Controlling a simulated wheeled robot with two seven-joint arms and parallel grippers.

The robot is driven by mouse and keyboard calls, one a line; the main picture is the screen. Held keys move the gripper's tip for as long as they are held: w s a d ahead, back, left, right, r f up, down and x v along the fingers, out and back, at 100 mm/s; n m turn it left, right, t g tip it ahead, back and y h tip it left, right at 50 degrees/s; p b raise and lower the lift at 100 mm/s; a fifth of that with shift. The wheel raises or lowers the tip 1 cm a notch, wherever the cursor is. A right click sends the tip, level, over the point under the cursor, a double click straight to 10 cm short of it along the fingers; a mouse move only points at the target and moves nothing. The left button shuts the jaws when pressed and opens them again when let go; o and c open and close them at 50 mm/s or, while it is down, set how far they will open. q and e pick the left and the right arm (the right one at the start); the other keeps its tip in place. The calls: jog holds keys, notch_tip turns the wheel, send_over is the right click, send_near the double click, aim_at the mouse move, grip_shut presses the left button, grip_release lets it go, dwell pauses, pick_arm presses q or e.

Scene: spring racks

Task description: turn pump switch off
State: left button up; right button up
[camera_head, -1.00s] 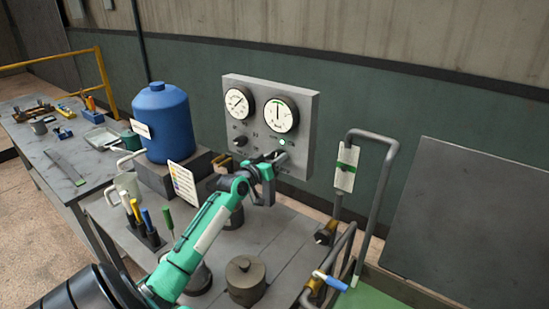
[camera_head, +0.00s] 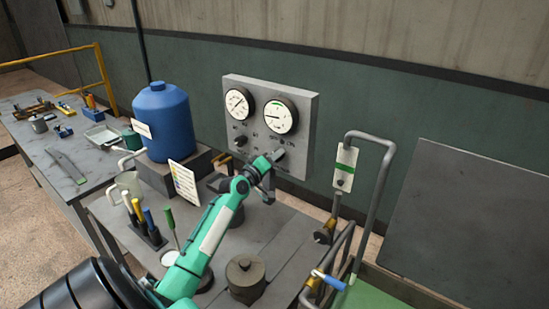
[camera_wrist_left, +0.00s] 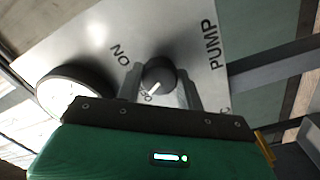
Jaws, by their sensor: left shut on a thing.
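The pump switch is a round dark knob (camera_wrist_left: 157,72) on the grey gauge panel (camera_head: 309,120). In the left wrist view it sits between the fingers of my left gripper (camera_wrist_left: 160,78), which is shut on it. The knob's white pointer mark points down toward the OFF label (camera_wrist_left: 146,96). The ON label (camera_wrist_left: 120,53) is to the upper left and the word PUMP (camera_wrist_left: 212,45) to the right. In the head view my left gripper (camera_head: 275,157) reaches the panel's lower right and hides most of the switch. My right gripper is not in view.
The panel has two dials (camera_head: 280,117) and a second knob (camera_head: 239,141). A blue tank (camera_head: 165,120) stands left, with a tool holder (camera_head: 148,238) in front. A lidded pot (camera_head: 245,278) stands near the arm. Bent pipes (camera_head: 385,190) rise at the right.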

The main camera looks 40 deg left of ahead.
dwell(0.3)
pick_arm(q)
jog(key=o, duration=1)
jog(key=shift+s, duration=0.1)
jog(key=s+b, duration=0.1)
jog(key=s, duration=0.3)
jog(key=s+d+b, duration=0.1)
jog(key=s, duration=0.4)
jog(key=s+b, duration=0.2)
jog(key=s, duration=0.2)
jog(key=shift+s+d+f, duration=0.15)
jog(key=shift+s, duration=0.15)
